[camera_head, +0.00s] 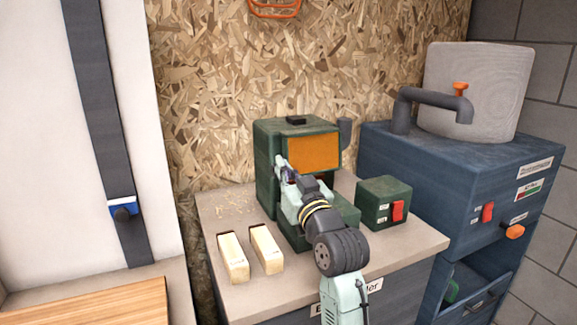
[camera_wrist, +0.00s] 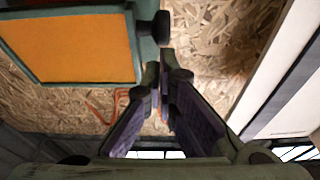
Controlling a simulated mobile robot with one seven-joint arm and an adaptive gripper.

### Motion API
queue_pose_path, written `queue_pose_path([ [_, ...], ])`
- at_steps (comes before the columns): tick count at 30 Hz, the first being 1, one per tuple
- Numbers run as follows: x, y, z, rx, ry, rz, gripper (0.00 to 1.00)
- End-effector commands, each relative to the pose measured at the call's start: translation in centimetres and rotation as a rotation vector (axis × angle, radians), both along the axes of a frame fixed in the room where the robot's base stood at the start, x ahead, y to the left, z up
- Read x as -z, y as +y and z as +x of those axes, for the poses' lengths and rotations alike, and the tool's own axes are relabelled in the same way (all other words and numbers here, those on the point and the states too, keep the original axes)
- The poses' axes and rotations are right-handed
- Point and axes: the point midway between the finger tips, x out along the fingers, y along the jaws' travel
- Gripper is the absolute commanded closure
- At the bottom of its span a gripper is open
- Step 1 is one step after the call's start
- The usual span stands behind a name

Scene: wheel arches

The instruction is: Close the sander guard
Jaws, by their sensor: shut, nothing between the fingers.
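The green sander (camera_head: 268,150) stands on the workbench against the board wall. Its guard, an orange panel in a green frame (camera_head: 314,153), faces forward on the upper part of the machine, with a dark space below its right end. In the wrist view the guard (camera_wrist: 80,45) fills the upper left, with a dark round knob (camera_wrist: 153,28) at its frame's edge. My gripper (camera_head: 284,167) is at the guard's left side, its arm hiding the middle of the sander. In the wrist view its fingers (camera_wrist: 165,75) are together and empty, just below the knob; whether they touch is unclear.
Two pale wooden blocks (camera_head: 266,249) lie on the workbench (camera_head: 235,291) left of my arm. A green switch box with a red switch (camera_head: 398,211) stands close on the right. A blue cabinet with a grey pipe (camera_head: 440,98) is beyond it. Wood chips lie at the bench's back left.

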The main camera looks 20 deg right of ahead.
Motion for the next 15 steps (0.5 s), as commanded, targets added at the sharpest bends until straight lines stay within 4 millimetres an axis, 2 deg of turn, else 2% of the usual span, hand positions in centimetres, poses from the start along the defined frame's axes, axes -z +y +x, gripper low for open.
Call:
queue_pose_path([
  [9, 0.1, 0.0, 0.0, 0.0, -0.001, 0.0, 1.0],
  [15, 1.5, 0.1, 0.4, -0.003, -0.05, 0.002, 1.0],
])
